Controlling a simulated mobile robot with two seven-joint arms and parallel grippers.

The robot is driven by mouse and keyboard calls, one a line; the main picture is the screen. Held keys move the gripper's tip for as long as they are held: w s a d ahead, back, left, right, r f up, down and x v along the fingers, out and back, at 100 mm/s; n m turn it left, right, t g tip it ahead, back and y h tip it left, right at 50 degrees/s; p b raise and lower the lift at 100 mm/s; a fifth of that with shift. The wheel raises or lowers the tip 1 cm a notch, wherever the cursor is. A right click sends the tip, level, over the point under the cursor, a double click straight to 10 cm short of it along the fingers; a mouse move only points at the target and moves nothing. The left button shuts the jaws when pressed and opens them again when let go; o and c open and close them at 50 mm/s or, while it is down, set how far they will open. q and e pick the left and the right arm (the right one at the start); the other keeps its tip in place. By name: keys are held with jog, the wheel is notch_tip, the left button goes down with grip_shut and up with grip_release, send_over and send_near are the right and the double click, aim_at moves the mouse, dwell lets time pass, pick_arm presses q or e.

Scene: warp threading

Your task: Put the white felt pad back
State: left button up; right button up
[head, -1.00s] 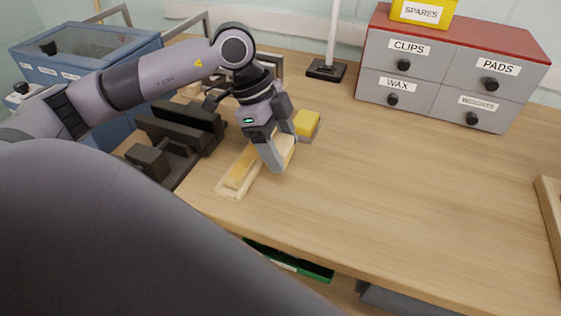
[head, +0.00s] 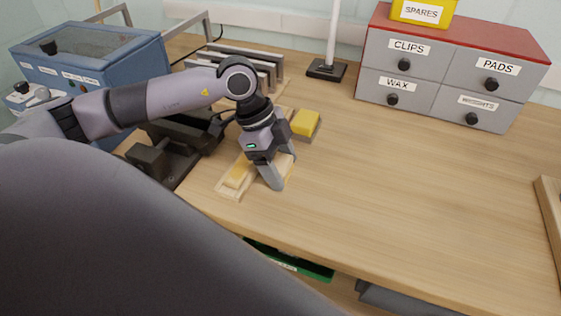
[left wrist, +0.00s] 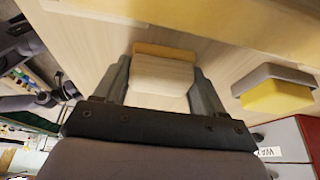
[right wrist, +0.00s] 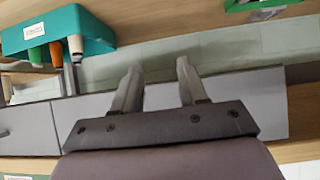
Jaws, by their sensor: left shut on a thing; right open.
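My left gripper (head: 282,170) is low over the bench, beside the right end of a light wooden tray (head: 229,191) with a yellow piece in it. In the left wrist view its fingers (left wrist: 162,72) are shut on a pale cream block with a tan edge, which looks like the white felt pad (left wrist: 163,78). In the head view the fingers mostly hide this pad, and I cannot tell whether it touches the bench. My right gripper (right wrist: 157,74) is open and empty in the right wrist view.
A yellow block with a grey side (head: 306,123) lies just behind my left gripper. Black fixtures (head: 150,160) stand left of the tray. A drawer cabinet (head: 440,85) labelled CLIPS, PADS, WAX and WEIGHTS stands at the back right. The bench centre is clear.

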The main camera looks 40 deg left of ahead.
pick_arm(q)
jog(key=shift+s+f, duration=0.15)
jog(key=shift+f, duration=0.15)
jog(key=o, duration=0.9)
jog(key=shift+o, duration=0.9)
jog(key=shift+f, duration=0.15)
jog(key=shift+s+d, duration=0.1)
jog(key=shift+r, duration=0.3)
jog(key=v, duration=0.7)
jog(key=shift+w+r, duration=0.4)
jog(key=shift+w, duration=0.1)
